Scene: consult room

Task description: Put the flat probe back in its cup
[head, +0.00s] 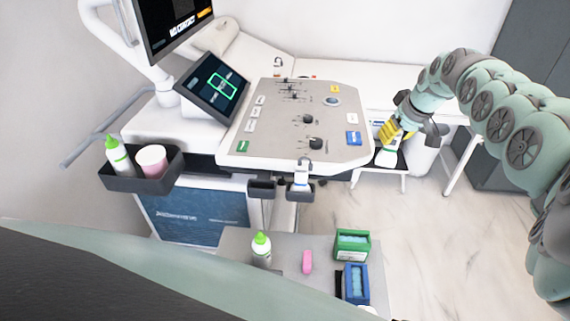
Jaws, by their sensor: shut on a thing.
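My gripper (392,134), with yellow on its fingers, is at the right of the console. It points down and is shut on a white piece with a dark green lower end (386,158), which looks like the flat probe; the fingers hide its upper part. Two dark cups hang at the console's front edge. The left cup (262,189) looks empty. The right cup (300,194) has a white probe (302,174) standing in it. My gripper is apart from both cups, above and to their right.
The console panel (290,140) has raised knobs, beside a tilted screen (212,87). A dark side tray (150,181) holds a bottle and a pink cup. The lower table (285,257) bears a bottle, a pink item, and green and blue boxes.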

